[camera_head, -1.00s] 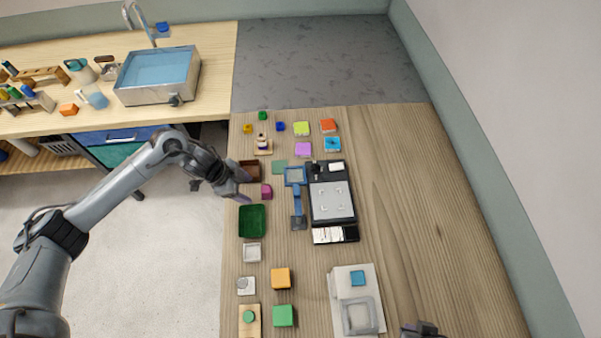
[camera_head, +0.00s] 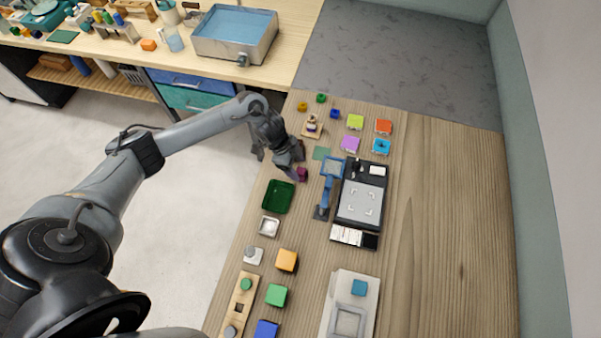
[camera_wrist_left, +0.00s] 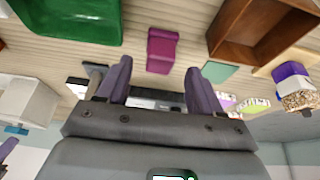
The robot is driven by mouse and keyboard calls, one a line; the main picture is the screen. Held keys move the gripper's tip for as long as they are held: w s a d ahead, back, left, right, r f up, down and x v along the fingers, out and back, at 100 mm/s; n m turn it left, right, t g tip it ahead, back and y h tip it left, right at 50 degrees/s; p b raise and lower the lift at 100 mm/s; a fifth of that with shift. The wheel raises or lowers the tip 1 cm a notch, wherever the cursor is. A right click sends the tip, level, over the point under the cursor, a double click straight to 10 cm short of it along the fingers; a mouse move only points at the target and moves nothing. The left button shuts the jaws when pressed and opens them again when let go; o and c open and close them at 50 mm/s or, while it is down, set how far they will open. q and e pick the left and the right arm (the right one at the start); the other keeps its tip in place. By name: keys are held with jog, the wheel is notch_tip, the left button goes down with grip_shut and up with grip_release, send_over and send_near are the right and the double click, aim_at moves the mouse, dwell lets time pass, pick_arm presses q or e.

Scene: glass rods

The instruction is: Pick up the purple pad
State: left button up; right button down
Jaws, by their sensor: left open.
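The purple pad (camera_head: 350,144) is a small lilac square lying flat on the wooden table. It sits in a group of coloured pads, left of the blue one. In the left wrist view, a small lilac patch (camera_wrist_left: 225,100) beside the right finger looks like it. My left gripper (camera_head: 296,172) is open, to the left of and nearer than the pad, apart from it. It is close to a magenta block (camera_head: 303,174), which also shows beyond the open fingers (camera_wrist_left: 160,90) in the left wrist view. Nothing shows between the fingers. My right gripper does not show clearly.
Yellow (camera_head: 356,121), orange (camera_head: 384,126) and blue (camera_head: 381,146) pads surround the purple one. A blue-framed magnifier-like tool (camera_head: 327,190), a black device (camera_head: 360,203) and a green tray (camera_head: 278,197) are nearby. A brown box (camera_wrist_left: 255,30) shows in the wrist view. The table's right side is clear.

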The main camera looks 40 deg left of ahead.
aim_at(301, 171)
pick_arm(q)
jog(key=shift+x, duration=1.8)
jog(key=shift+d, duration=0.15)
jog(key=shift+c, duration=0.2)
jog(key=c, duration=1)
jog(key=shift+r, duration=0.15)
jog(key=shift+r, duration=0.4)
notch_tip(301, 171, up, 3)
jog(key=shift+s+d+r, duration=0.1)
jog(key=shift+d+r, duration=0.05)
jog(key=shift+r, duration=0.05)
jog(key=s+d+r, duration=0.2)
jog(key=d, duration=0.1)
jog(key=s+d+r, duration=0.2)
jog(key=d, duration=0.1)
jog(key=s+d+r, duration=0.2)
jog(key=s+d, duration=0.1)
jog(key=shift+r, duration=0.3)
